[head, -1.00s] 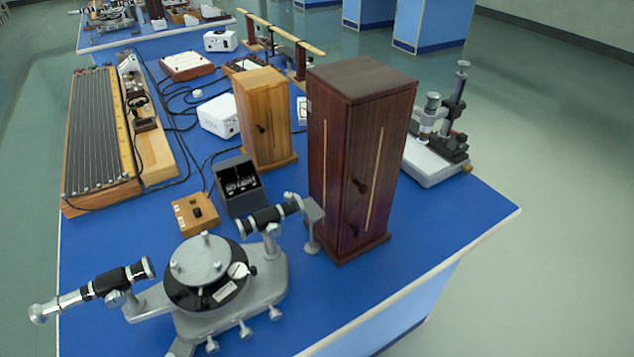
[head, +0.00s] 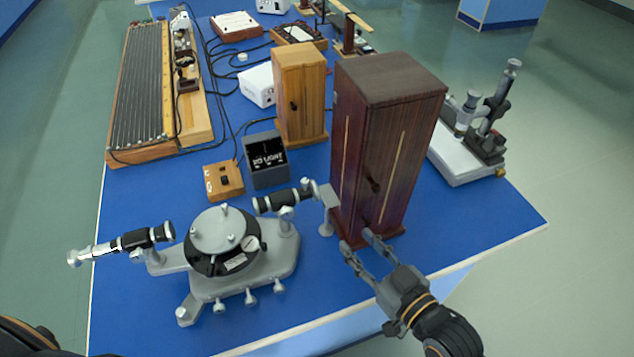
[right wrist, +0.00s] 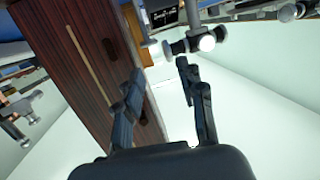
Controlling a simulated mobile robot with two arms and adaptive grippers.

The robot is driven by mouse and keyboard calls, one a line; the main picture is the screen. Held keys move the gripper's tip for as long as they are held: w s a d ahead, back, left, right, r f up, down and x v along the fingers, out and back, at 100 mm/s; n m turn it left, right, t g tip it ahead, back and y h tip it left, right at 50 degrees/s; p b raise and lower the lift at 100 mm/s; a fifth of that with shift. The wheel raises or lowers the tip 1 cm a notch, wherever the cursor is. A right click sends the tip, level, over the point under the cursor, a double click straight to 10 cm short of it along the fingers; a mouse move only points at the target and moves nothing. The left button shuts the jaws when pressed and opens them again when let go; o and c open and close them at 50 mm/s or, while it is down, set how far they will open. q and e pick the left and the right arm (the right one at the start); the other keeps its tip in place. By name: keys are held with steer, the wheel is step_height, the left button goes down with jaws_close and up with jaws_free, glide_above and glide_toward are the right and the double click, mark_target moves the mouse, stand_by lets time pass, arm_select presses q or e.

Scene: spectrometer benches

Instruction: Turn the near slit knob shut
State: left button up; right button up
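The spectrometer (head: 222,240) stands at the front of the blue bench, with its black and silver collimator tube (head: 285,197) pointing right. A grey plate (head: 329,196) at the tube's end sits beside the tall dark wooden cabinet (head: 385,140). I cannot tell which small part is the near slit knob. The cabinet front has a dark knob (head: 373,185); its lower part is partly hidden by my fingers. My right gripper (head: 357,240) is open and empty, its fingertips by the cabinet's base. In the right wrist view its fingers (right wrist: 158,72) are apart. My left gripper is out of view.
A lighter wooden cabinet (head: 300,95), a dark meter box (head: 265,160) and a small wooden switch box (head: 223,181) stand behind the spectrometer. A microscope-like stand (head: 470,150) is right of the dark cabinet. The bench's right front corner is clear.

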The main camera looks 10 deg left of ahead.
mark_target(308, 184)
steer(key=w+a+r+p, duration=0.1)
steer(key=w+a, duration=0.1)
steer(key=a, duration=0.2)
steer(key=w+a+r+y+p, duration=0.1)
steer(key=w+a, duration=0.2)
steer(key=w+a+r+n+y+p, duration=0.1)
steer(key=w+a+r, duration=0.1)
steer(key=w+a, duration=0.1)
steer(key=shift+w+a, duration=0.2)
steer(key=shift+a, duration=0.65)
jaws_close()
